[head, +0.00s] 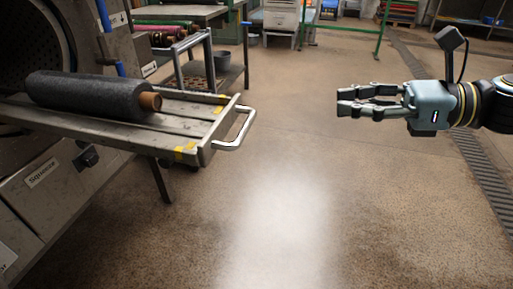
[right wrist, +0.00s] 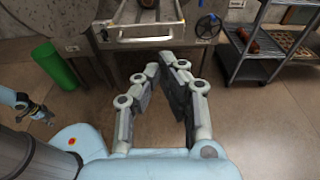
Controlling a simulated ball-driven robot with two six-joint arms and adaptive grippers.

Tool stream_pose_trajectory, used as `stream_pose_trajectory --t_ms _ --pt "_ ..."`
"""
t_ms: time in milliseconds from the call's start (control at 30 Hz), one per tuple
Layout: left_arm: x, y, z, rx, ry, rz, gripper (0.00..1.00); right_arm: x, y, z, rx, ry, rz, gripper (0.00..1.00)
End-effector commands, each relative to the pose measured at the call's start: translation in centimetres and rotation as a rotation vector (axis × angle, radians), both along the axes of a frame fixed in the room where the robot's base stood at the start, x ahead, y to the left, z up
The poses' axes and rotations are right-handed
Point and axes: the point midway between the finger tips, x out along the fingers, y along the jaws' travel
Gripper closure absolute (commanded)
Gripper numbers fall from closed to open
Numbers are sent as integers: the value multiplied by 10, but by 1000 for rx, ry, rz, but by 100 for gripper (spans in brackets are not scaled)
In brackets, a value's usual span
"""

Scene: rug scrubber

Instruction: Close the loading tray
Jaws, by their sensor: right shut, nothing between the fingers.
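The loading tray (head: 185,130) is a flat metal tray sticking out of the machine at the left in the head view. A dark rolled rug (head: 85,95) on a brown core lies on it. Its silver handle (head: 238,130) is at the right end, with yellow marks nearby. The tray handle (right wrist: 145,39) also shows at the top of the right wrist view. My right gripper (head: 345,102) is shut and empty, well to the right of the handle and apart from it. What looks like my left gripper (right wrist: 42,114) shows small at the left of the right wrist view; its jaws are unclear.
The machine front with a "Squeeze" label (head: 42,173) stands at the left. A metal cart (head: 205,70) with a dark pot is behind the tray. A green cylinder (right wrist: 54,66) and a shelf rack (right wrist: 262,50) flank the tray. The floor between handle and right gripper is clear.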

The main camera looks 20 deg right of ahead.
Motion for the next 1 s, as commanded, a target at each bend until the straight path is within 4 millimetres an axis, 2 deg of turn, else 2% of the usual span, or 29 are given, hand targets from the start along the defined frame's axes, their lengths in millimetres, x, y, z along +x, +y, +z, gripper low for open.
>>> stream_pose_trajectory --t_ms 33,133,267,533,1000 --pt "-4 2 -12 2 6 -1 56 0 -3 -13 -26 7 14 100" --pt "-5 3 -15 3 9 -2 56 1 -5 -17 -40 10 17 100" --pt "-7 0 -21 1 16 0 56 6 2 -18 -35 7 16 100" --pt "4 6 -38 8 19 -3 56 29 36 -26 -27 6 11 100" --pt "11 9 -45 12 23 -6 56 70 97 -39 -28 11 9 100"
